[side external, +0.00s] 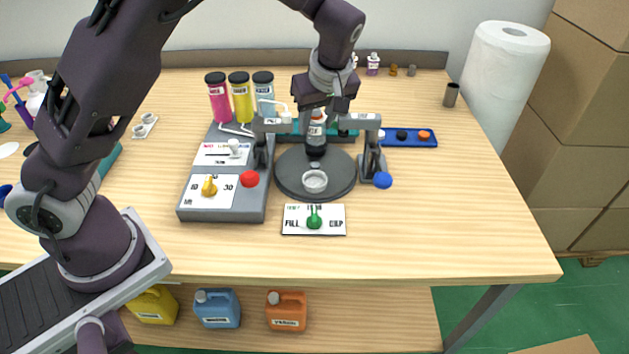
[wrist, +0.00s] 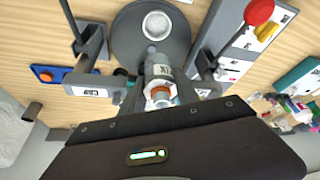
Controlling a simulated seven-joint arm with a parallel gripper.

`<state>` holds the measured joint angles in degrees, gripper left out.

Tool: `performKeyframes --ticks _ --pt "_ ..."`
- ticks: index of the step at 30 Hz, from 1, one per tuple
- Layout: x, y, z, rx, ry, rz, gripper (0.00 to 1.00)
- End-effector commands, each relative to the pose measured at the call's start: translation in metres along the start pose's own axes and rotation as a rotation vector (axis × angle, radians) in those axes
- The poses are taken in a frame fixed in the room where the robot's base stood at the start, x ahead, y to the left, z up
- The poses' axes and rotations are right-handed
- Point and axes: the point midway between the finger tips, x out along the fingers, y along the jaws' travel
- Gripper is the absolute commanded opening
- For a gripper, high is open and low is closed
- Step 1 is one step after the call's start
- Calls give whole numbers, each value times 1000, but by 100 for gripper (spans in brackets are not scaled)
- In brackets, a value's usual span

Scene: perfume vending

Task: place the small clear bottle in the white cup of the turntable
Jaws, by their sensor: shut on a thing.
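The small clear bottle (wrist: 157,60) has a white label and an orange-brown ring near its top. In the side view the bottle (side external: 316,133) hangs roughly upright beneath my gripper (side external: 316,118), which is shut on it. My gripper (wrist: 160,92) also shows in the wrist view, around the bottle's upper part. The dark grey round turntable (side external: 338,184) lies below. Its white cup (side external: 315,181) sits near the front edge and looks empty; it shows clear of the bottle in the wrist view (wrist: 157,24). The bottle is behind the cup, over the turntable's rear part; its exact height is unclear.
Grey posts with a red knob (side external: 250,179) and a blue knob (side external: 383,180) flank the turntable. A grey dispenser base (side external: 222,213) with colored bottles stands left. A blue tray (side external: 425,143) lies right.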

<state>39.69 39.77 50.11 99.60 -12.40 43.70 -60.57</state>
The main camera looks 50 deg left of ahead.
Motion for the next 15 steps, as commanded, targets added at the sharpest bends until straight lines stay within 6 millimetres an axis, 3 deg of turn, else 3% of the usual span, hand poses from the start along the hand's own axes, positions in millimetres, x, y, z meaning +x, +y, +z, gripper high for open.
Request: performKeyframes --ticks 3,15 --pt "5 -9 18 31 -1 6 0" --pt "82 -11 50 33 -1 3 0"
